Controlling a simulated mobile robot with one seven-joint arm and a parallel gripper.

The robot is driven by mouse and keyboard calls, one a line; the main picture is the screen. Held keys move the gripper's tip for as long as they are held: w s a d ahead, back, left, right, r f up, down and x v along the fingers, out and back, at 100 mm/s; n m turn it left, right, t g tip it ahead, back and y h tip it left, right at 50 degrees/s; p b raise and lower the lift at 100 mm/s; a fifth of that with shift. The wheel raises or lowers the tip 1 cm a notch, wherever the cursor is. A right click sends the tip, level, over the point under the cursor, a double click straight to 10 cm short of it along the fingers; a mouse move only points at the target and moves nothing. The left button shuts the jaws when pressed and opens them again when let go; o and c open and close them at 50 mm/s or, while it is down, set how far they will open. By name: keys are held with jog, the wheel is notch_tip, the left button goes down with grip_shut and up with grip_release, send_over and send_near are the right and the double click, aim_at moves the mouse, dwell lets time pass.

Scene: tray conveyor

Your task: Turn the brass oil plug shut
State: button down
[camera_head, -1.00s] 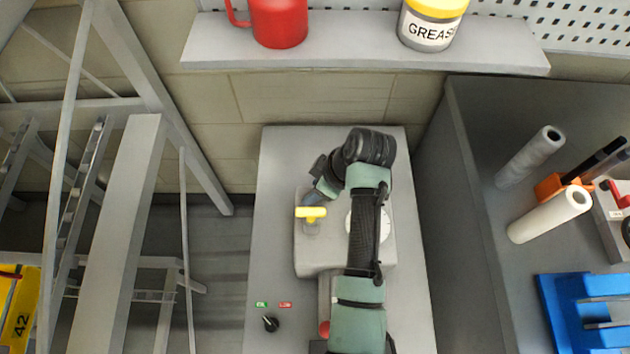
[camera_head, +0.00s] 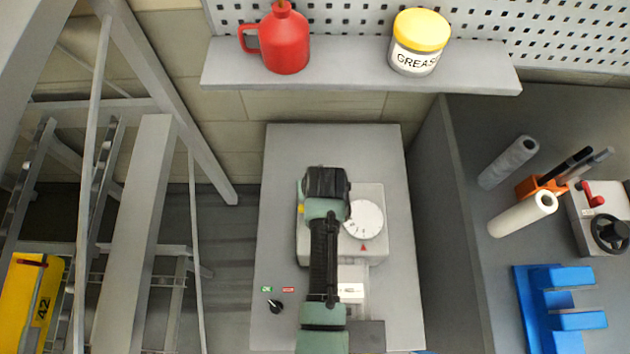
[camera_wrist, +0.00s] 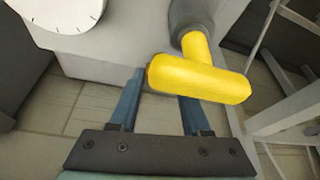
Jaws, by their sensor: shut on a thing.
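The brass oil plug shows as a yellow T-shaped handle (camera_wrist: 200,79) at the upper right of the wrist view, on a dark grey round collar (camera_wrist: 192,14). In the head view only a small yellow bit of the plug (camera_head: 301,209) shows at the left edge of my arm, which hides the rest. My gripper (camera_wrist: 163,82) has its two blue fingers at the handle's near crossbar. The left finger meets the bar's left end, and the bar covers the right fingertip. It is shut on the bar, though the exact contact is partly hidden.
The plug sits on a grey housing (camera_head: 372,254) with a white dial (camera_head: 363,221) to its right. A black knob (camera_head: 275,306) is at the front left of the bench. A shelf above bears a red oil can (camera_head: 285,45) and a grease tub (camera_head: 420,44).

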jog(key=shift+m+h+p, duration=0.35)
jog(key=shift+m+h, duration=0.05)
jog(key=shift+m, duration=0.7)
jog(key=shift+c, duration=1.8)
grip_release()
jog(key=v, duration=1.3)
jog(key=shift+w, duration=0.1)
